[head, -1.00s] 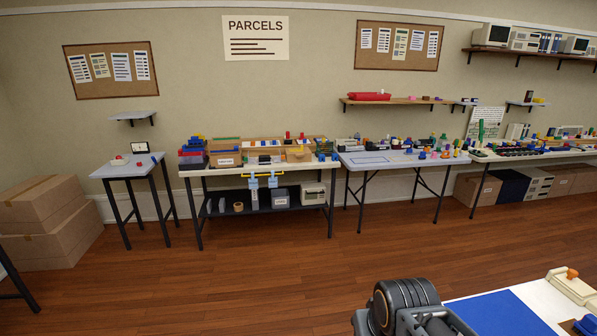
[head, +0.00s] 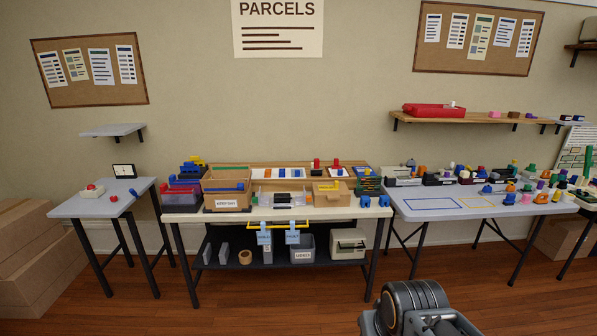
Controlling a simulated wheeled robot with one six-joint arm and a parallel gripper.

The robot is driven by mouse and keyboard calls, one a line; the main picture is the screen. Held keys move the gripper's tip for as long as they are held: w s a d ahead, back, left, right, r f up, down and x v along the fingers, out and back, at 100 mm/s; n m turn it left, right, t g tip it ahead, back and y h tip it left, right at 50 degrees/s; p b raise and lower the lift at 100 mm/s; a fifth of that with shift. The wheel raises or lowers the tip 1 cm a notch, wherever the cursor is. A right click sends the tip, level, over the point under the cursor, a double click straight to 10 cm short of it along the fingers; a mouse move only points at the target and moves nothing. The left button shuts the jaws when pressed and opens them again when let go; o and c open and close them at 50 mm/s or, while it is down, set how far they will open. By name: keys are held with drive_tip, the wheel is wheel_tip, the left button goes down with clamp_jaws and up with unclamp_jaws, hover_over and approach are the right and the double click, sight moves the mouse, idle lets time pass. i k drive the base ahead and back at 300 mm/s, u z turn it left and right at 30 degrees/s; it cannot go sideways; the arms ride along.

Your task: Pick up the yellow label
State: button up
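I cannot make out for sure which small yellow thing is the yellow label. A small yellow piece (head: 334,185) shows on the open cardboard box (head: 331,198) at the right of the parcels table. Other yellow bits show on the blue stack (head: 193,161) at the table's left. A yellow rail (head: 280,225) with two light blue tags hangs at the table's front edge. My arm (head: 415,308) shows at the bottom right, well short of the table. My gripper's fingertips are not in view.
The parcels table (head: 183,217) stands ahead across open wood floor (head: 270,310). A small side table (head: 75,207) stands to its left, a folding table (head: 412,212) close on its right. Cardboard boxes (head: 30,270) are stacked at far left. A loaded shelf (head: 470,119) hangs on the wall.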

sight(335, 187)
drive_tip(key=u, duration=0.15)
drive_tip(key=i, duration=2.55)
drive_tip(key=u, duration=0.15)
